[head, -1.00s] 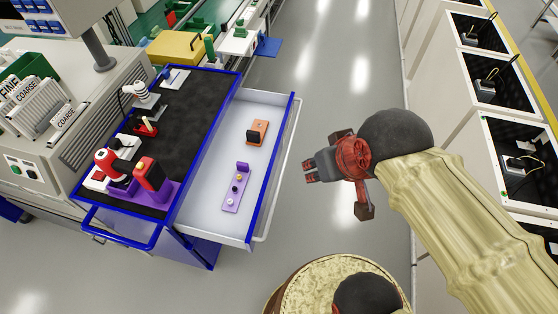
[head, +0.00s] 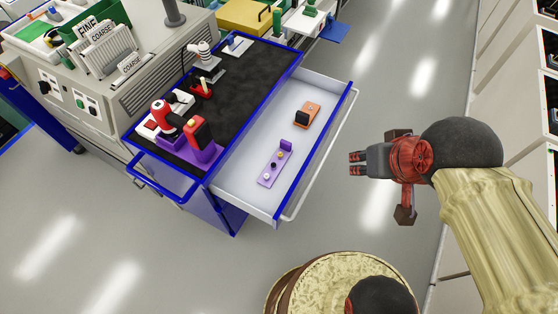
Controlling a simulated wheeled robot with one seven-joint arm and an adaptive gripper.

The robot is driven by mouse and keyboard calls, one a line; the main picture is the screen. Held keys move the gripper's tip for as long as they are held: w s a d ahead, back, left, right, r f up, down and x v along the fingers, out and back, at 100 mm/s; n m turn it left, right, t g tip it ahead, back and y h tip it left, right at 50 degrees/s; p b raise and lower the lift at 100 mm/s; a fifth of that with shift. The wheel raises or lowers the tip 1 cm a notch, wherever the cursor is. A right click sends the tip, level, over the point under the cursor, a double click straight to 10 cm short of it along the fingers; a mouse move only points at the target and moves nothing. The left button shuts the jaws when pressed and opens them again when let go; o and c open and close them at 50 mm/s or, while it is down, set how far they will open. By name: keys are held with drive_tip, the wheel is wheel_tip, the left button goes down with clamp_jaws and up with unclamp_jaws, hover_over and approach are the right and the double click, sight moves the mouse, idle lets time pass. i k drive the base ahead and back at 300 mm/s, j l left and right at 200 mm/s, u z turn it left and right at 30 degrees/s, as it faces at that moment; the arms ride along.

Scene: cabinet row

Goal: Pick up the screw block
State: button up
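The likely screw block is a light purple strip (head: 270,170) with several small knobs or screws standing on it and a taller purple end. It lies in the open white drawer (head: 240,185), towards the drawer's near end. My gripper (head: 358,163) hangs in the air to the right of the drawer in the picture, clear of it, with its fingers pointing left. Nothing shows between its fingertips. They are small here, and I cannot tell how far apart they are.
An orange block (head: 313,110) with a black part lies further back in the drawer. The blue-edged cart's black top (head: 235,95) holds a red and purple tool (head: 200,140) and other tools. Grey floor (head: 120,235) is open in front. Cabinets stand along the right.

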sight(285, 146)
drive_tip(key=j+z, duration=0.1)
drive_tip(key=j, duration=0.35)
drive_tip(key=k+j, duration=0.15)
drive_tip(key=j, duration=0.35)
drive_tip(key=k+j+z, duration=0.15)
drive_tip(key=j, duration=0.8)
drive_tip(key=k+j+z, duration=0.15)
drive_tip(key=j, duration=0.3)
drive_tip(key=k+j, duration=0.15)
drive_tip(key=j, duration=0.3)
drive_tip(key=i+z, duration=0.05)
